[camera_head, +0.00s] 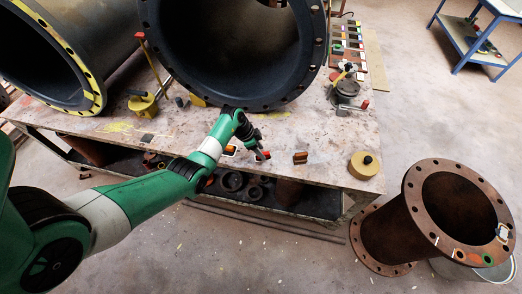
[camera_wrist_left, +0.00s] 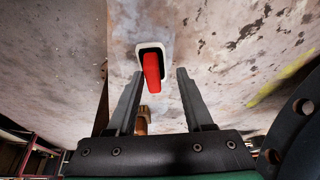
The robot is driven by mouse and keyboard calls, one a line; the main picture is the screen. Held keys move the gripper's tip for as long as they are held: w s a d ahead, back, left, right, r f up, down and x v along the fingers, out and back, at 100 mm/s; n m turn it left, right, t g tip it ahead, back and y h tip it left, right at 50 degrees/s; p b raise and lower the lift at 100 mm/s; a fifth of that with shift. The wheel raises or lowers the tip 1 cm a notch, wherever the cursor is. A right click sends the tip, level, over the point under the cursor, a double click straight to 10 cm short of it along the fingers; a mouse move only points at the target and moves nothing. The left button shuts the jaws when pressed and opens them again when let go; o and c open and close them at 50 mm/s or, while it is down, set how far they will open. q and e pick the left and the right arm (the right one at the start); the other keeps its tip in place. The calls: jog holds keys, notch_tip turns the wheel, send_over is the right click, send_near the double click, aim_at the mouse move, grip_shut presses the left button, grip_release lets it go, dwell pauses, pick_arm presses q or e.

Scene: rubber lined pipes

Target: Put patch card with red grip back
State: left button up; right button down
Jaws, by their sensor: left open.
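The patch card with red grip (camera_wrist_left: 152,72) is ahead of my left gripper in the left wrist view. Its grip is a red block on a dark face with a white rounded border (camera_wrist_left: 140,47). In the head view the red grip (camera_head: 264,155) shows near the table's front edge, beside the tip of my left gripper (camera_head: 258,150). In the wrist view my left gripper (camera_wrist_left: 159,76) is open, with one finger on each side of the red grip and visible gaps. My right gripper is not in view.
A rack with several coloured cards (camera_head: 350,45) lies at the table's back right. A small orange-brown block (camera_head: 300,157) and a yellow round piece (camera_head: 364,165) are right of the gripper. A large flanged pipe (camera_head: 250,50) stands close behind. A rusty flanged pipe (camera_head: 400,225) stands on the floor.

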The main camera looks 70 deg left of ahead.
pick_arm(q)
jog(key=p+v, duration=0.6)
jog(key=v, duration=0.5)
jog(key=shift+r, duration=0.15)
